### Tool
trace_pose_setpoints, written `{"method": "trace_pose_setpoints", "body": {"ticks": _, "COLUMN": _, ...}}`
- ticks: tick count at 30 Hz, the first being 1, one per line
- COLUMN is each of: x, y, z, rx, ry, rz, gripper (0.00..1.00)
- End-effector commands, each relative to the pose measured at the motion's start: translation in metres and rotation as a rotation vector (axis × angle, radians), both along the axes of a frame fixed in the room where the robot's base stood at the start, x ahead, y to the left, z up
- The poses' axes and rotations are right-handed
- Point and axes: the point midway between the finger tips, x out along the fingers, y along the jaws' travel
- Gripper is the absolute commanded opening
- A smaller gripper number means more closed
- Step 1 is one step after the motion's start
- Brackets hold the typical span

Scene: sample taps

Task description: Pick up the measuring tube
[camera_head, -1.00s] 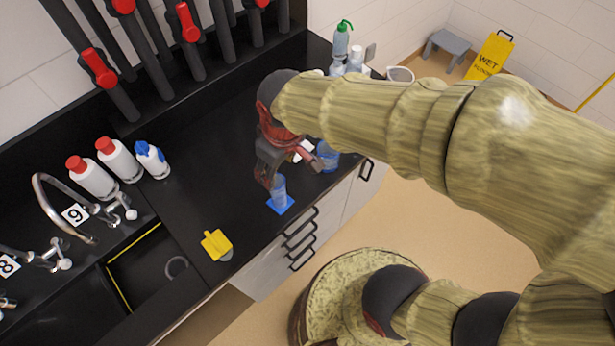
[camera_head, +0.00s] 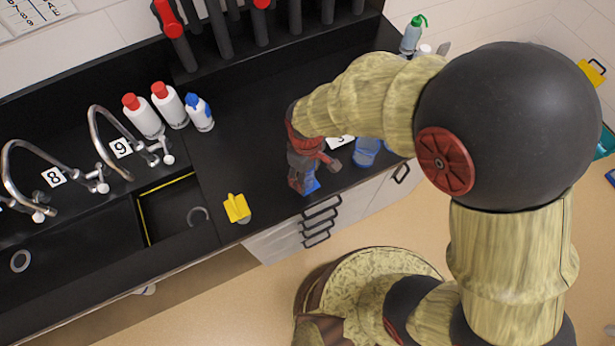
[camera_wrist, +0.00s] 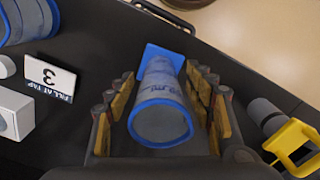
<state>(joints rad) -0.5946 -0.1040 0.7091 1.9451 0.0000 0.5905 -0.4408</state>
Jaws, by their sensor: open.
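The measuring tube (camera_wrist: 162,105) is a grey, see-through cylinder with a blue rim and a blue square foot. It stands on the black counter and shows small beneath my gripper in the head view (camera_head: 312,186). My gripper (camera_wrist: 163,88) is open, with one padded finger on each side of the tube in the wrist view. Small gaps show between the pads and the tube. In the head view my gripper (camera_head: 304,178) hides most of the tube.
A larger blue-rimmed vessel (camera_head: 368,152) and a "3" card (camera_wrist: 50,77) stand close by. A yellow-handled item (camera_head: 237,208) lies on the other side. A sink (camera_head: 172,212), taps and several bottles (camera_head: 168,105) are left. The counter's front edge (camera_head: 270,230) is near.

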Motion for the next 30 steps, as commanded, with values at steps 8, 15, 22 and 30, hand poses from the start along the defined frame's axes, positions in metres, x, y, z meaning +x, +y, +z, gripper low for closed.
{"method": "trace_pose_setpoints", "body": {"ticks": 8, "x": 0.0, "y": 0.0, "z": -0.032, "rx": 0.0, "ry": 0.001, "rz": -0.001, "gripper": 0.53}}
{"method": "trace_pose_setpoints", "body": {"ticks": 15, "x": 0.0, "y": 0.0, "z": -0.031, "rx": -0.001, "ry": 0.001, "rz": -0.001, "gripper": 0.49}}
{"method": "trace_pose_setpoints", "body": {"ticks": 22, "x": 0.0, "y": 0.0, "z": -0.031, "rx": -0.001, "ry": 0.001, "rz": -0.001, "gripper": 0.36}}
{"method": "trace_pose_setpoints", "body": {"ticks": 30, "x": 0.0, "y": 0.0, "z": -0.031, "rx": 0.0, "ry": 0.001, "rz": -0.001, "gripper": 0.21}}
